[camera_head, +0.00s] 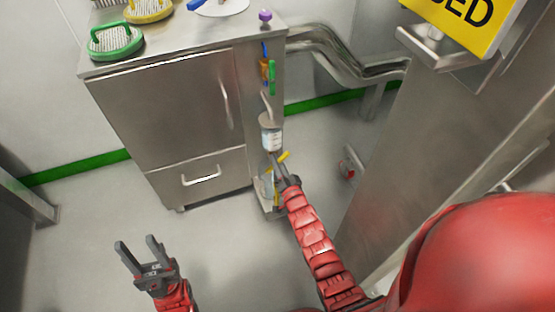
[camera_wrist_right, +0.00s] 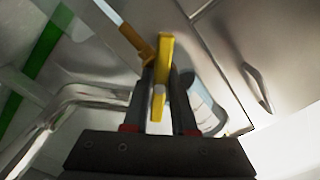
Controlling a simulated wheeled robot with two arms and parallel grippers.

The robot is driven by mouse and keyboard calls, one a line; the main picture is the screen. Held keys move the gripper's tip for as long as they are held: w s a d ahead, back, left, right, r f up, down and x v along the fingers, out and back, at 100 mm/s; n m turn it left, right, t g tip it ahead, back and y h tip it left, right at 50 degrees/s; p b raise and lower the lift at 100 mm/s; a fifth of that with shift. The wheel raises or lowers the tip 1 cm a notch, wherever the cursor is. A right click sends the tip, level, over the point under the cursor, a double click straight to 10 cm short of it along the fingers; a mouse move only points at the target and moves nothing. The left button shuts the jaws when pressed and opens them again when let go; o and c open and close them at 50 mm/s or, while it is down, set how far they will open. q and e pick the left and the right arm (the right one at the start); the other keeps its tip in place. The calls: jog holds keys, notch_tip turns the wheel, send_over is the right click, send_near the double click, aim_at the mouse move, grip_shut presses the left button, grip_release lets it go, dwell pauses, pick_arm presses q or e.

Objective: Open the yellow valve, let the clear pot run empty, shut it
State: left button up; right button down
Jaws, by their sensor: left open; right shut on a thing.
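The yellow valve handle (camera_head: 284,156) shows beside my right gripper (camera_head: 279,165), low on the right side of the steel cabinet. In the right wrist view the yellow handle (camera_wrist_right: 165,55) stands between the two dark fingers, and the right gripper (camera_wrist_right: 160,80) is shut on it. The clear pot (camera_head: 270,137) hangs upright just above the valve. Its rounded wall (camera_wrist_right: 206,103) shows partly behind the right finger in the wrist view. I cannot tell its liquid level. My left gripper (camera_head: 138,250) is open and empty above the floor, at the lower left.
A clear vessel (camera_head: 261,188) stands low beneath the valve, partly hidden. A steel pipe (camera_head: 345,62) runs behind. A steel unit with a yellow sign (camera_head: 470,22) stands at right. Floor at left is free.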

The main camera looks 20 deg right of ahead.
jog(key=n, duration=0.3)
jog(key=shift+n, duration=0.4)
jog(key=n, duration=0.4)
jog(key=shift+f, duration=0.1)
jog(key=shift+n, duration=0.3)
jog(key=c, duration=0.7)
grip_release()
jog(key=shift+s+d+p, duration=0.15)
jog(key=shift+s+p, duration=0.85)
jog(key=shift+s, duration=3.35)
jog(key=shift+s+d+p, duration=0.15)
jog(key=shift+s+p, duration=0.8)
jog(key=shift+s, duration=3.4)
